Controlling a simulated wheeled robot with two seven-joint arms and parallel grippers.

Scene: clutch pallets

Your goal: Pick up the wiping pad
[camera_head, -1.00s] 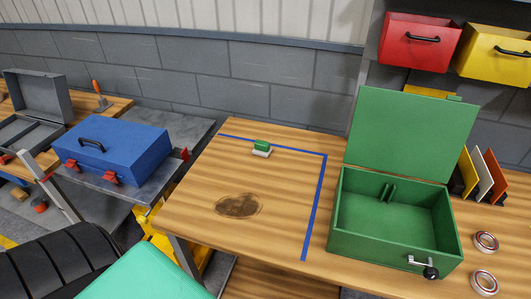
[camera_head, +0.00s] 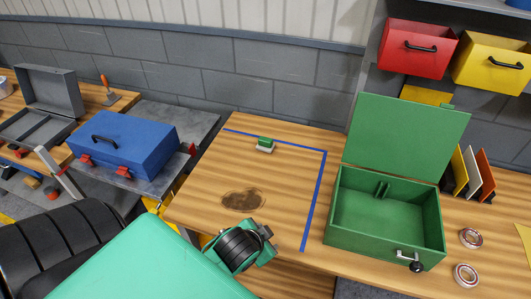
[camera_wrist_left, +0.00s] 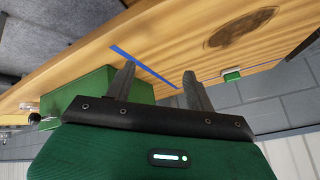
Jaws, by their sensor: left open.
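The wiping pad (camera_head: 265,144) is a small block with a green top and a pale underside. It lies on the wooden table at the back, near the blue tape line. It also shows in the left wrist view (camera_wrist_left: 231,75), to the right of my gripper's fingers. My left gripper (camera_wrist_left: 156,82) is open with nothing between its fingers, and it is apart from the pad. In the head view my left arm comes in at the bottom, and its fingertips are not clear there. My right gripper is in neither view.
A dark stain (camera_head: 243,201) marks the table in front of the pad. Blue tape (camera_head: 315,200) runs along the back and right. An open green box (camera_head: 385,243) stands right of the tape. A blue toolbox (camera_head: 125,145) sits on the left. The tabletop around the pad is clear.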

